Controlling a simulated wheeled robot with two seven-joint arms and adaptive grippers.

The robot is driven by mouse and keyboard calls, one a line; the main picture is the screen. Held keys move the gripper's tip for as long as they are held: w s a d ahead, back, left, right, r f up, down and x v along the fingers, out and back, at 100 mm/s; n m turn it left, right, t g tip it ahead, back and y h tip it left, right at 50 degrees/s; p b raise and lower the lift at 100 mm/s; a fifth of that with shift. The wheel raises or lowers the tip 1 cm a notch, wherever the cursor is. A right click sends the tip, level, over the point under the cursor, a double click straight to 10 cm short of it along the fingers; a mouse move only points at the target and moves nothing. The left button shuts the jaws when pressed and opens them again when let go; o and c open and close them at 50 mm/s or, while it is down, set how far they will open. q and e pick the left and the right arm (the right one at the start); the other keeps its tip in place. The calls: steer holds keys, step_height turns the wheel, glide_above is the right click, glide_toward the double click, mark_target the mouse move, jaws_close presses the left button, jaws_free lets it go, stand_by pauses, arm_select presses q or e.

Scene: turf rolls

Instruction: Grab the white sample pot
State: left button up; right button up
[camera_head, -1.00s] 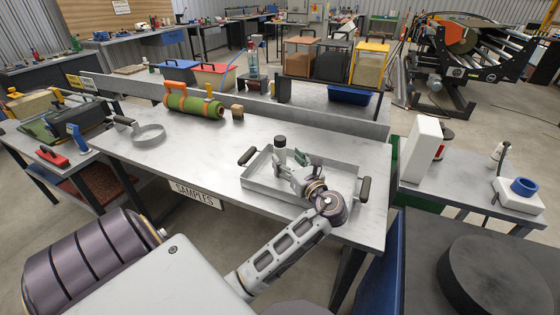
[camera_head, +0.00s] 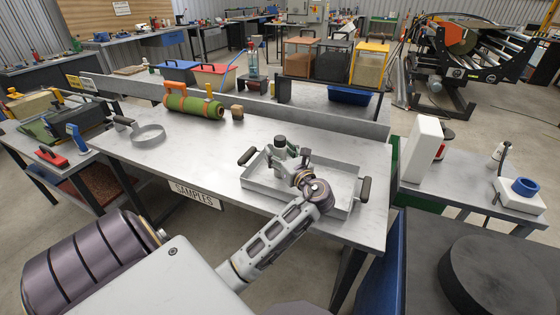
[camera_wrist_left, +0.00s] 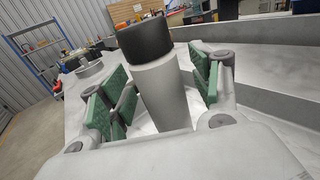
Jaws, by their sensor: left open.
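The white sample pot (camera_wrist_left: 162,92) with its black lid stands upright between the green-padded fingers of my left gripper (camera_wrist_left: 158,88) in the left wrist view. The fingers are open, with a gap showing on each side of the pot. In the head view the pot (camera_head: 280,142) shows mainly by its dark lid, over the grey tray (camera_head: 260,182). My left gripper (camera_head: 287,156) reaches over the tray and hides the pot's lower part. My right gripper is not in view.
The tray has dark handles and sits on the grey bench (camera_head: 205,150). A white box (camera_head: 424,150) stands on the right table.

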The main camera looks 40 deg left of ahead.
mark_target(280, 138)
arm_select(q)
steer(key=c, duration=1.2)
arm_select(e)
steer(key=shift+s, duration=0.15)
arm_select(q)
steer(key=shift+r, duration=0.5)
step_height(280, 138, up, 8)
steer(key=shift+r+p, duration=0.25)
steer(key=shift+p, duration=0.7)
steer(key=shift+r, duration=0.25)
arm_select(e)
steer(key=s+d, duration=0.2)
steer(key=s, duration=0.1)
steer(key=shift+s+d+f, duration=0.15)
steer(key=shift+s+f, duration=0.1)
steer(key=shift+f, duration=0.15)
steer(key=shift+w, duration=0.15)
